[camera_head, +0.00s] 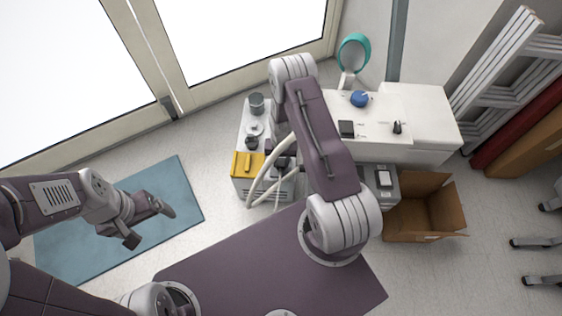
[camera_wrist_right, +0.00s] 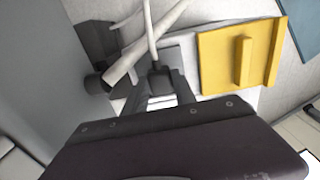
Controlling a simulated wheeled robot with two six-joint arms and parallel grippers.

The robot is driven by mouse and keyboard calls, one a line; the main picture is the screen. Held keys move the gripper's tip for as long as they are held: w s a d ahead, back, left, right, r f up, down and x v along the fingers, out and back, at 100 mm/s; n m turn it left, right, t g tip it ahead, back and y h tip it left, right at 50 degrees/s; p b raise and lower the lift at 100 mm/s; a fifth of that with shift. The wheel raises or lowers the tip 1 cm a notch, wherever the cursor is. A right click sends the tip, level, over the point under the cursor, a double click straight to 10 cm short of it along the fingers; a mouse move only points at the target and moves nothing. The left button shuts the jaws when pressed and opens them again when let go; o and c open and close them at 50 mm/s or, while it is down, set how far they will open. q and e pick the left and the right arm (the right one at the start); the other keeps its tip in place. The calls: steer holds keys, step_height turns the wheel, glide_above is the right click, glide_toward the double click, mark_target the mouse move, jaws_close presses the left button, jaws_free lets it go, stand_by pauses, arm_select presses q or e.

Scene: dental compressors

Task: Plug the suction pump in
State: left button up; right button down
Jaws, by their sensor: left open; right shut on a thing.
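The suction pump, as I take it, is a white unit (camera_head: 242,128) with dark grey canisters on top and a yellow panel (camera_head: 248,164) at its front. The yellow panel also shows in the wrist view (camera_wrist_right: 238,58). My right gripper (camera_wrist_right: 160,92) is shut on a dark plug (camera_wrist_right: 160,76), from which a thin white cable rises. In the head view my right gripper (camera_head: 282,162) is partly hidden beside my own forearm, next to the pump's front right. I cannot make out a socket. My left gripper (camera_head: 148,223) is open and empty above the blue mat (camera_head: 85,232).
Thick pale hoses (camera_head: 262,182) loop close to my right gripper. A white cabinet (camera_head: 425,115) with a blue knob stands right of the pump. A grey box (camera_head: 384,190) and an open cardboard box (camera_head: 405,220) sit below it.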

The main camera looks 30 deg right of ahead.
steer(key=shift+f+b, duration=0.4)
steer(key=shift+f, duration=0.2)
steer(key=c, duration=0.9)
jaws_free()
steer(key=shift+c, duration=0.2)
step_height(320, 180, up, 9)
steer(key=p, duration=0.5)
steer(key=shift+a, duration=0.1)
